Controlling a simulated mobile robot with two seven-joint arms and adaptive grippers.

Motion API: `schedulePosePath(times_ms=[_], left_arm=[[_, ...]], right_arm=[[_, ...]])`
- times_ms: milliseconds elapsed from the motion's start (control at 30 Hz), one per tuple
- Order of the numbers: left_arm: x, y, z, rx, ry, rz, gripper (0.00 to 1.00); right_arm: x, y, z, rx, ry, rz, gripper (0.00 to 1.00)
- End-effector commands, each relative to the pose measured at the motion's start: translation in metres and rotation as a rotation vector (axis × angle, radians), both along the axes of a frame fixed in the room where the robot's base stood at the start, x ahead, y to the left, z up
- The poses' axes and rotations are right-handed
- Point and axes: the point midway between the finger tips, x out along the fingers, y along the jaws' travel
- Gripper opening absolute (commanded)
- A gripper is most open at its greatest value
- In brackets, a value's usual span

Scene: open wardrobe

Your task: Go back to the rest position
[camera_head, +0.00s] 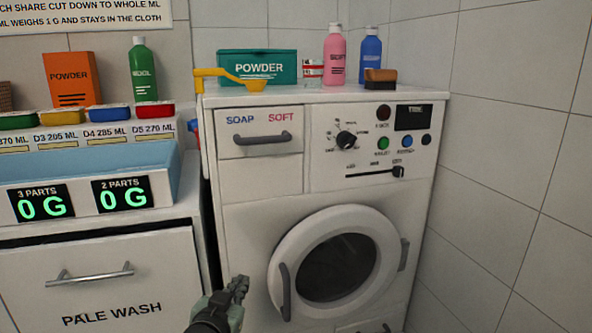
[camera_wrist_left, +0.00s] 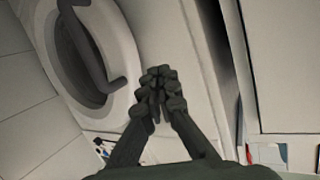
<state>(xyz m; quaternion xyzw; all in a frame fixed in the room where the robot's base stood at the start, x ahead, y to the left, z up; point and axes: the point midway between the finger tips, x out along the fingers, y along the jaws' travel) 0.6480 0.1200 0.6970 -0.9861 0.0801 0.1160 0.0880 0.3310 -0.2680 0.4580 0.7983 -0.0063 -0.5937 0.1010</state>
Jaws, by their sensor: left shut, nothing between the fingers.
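My left gripper (camera_head: 240,285) is low in the head view, in front of the washing machine's lower left front. In the left wrist view its fingertips (camera_wrist_left: 158,82) are together with nothing between them. The white washing machine (camera_head: 255,205) stands upright with its round door (camera_head: 283,228) against the front; the door's dark handle (camera_head: 285,292) is just right of my left gripper. The door also shows in the left wrist view (camera_wrist_left: 125,50). The machine's soap drawer (camera_head: 240,146) looks shut. My right gripper does not show.
On the machine stand a teal powder box (camera_head: 235,64), a yellow scoop (camera_head: 250,84), a pink bottle (camera_head: 334,60), a blue bottle (camera_head: 370,58) and a brush (camera_head: 380,80). A counter with scale displays (camera_head: 84,203) and a pale wash drawer (camera_head: 150,275) stands left. A tiled wall (camera_head: 500,170) is right.

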Motion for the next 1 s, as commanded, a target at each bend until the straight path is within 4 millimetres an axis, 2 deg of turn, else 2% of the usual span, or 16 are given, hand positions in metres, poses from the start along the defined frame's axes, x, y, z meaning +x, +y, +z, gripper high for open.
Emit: schedulePosePath(times_ms=[33, 167, 200, 267, 300, 400, 533, 600, 667, 767, 1000], left_arm=[[-0.018, 0.016, -0.033, 0.011, 0.091, 0.035, 0.00], [-0.072, 0.055, -0.108, 0.048, 0.321, 0.109, 0.00], [-0.092, 0.066, -0.129, 0.060, 0.393, 0.128, 0.00], [-0.124, 0.082, -0.159, 0.078, 0.498, 0.154, 0.00], [-0.147, 0.093, -0.176, 0.090, 0.568, 0.169, 0.00], [-0.204, 0.114, -0.214, 0.117, 0.734, 0.197, 0.00], [-0.268, 0.135, -0.243, 0.141, 0.906, 0.218, 0.00], [-0.292, 0.142, -0.252, 0.150, 0.969, 0.224, 0.00], [-0.307, 0.145, -0.257, 0.155, 1.007, 0.226, 0.00], [-0.319, 0.149, -0.260, 0.159, 1.038, 0.228, 0.00], [-0.320, 0.149, -0.260, 0.160, 1.040, 0.228, 0.00]], right_arm=[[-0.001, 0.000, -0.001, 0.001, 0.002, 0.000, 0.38], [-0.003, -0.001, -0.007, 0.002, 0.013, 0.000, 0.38], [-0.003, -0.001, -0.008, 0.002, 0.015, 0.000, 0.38], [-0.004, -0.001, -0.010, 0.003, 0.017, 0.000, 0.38], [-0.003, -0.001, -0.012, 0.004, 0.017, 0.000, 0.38], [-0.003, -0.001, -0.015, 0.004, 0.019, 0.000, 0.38], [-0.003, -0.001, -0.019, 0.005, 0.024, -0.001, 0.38], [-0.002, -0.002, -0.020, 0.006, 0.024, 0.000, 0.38], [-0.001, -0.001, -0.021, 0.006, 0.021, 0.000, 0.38], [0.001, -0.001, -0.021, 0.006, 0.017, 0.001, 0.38], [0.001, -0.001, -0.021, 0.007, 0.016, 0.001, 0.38]])
